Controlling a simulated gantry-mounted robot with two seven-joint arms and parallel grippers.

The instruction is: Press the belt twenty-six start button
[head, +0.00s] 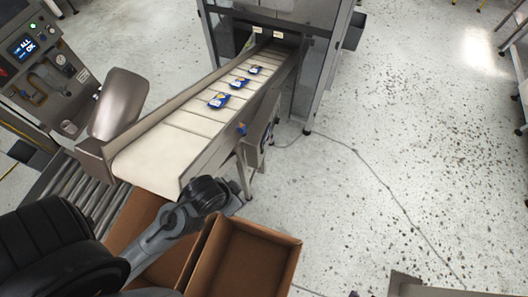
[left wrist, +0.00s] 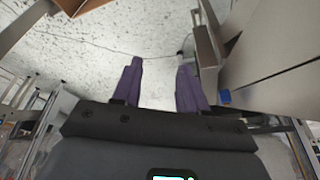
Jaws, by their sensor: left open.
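A conveyor belt (head: 150,158) with a pale top runs from the lower left up to a grey machine in the head view. Several blue packets (head: 219,101) lie on it. A small blue fitting (head: 241,128) is on the belt's right side; a blue patch (left wrist: 224,97) also shows in the left wrist view, right of the fingers. I cannot read a belt twenty-six label or confirm which part is the start button. My left gripper (left wrist: 158,72) is open and empty, its purple fingers apart from the blue patch. My left arm hides its fingers in the head view. My right gripper is not visible.
A control panel (head: 45,75) with a lit screen and several small controls stands at the left. An open brown carton (head: 285,262) stands below the belt's near end, beside another. Rollers (head: 85,190) lie at the left. The floor (head: 360,170) at right is mostly clear, crossed by a cable.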

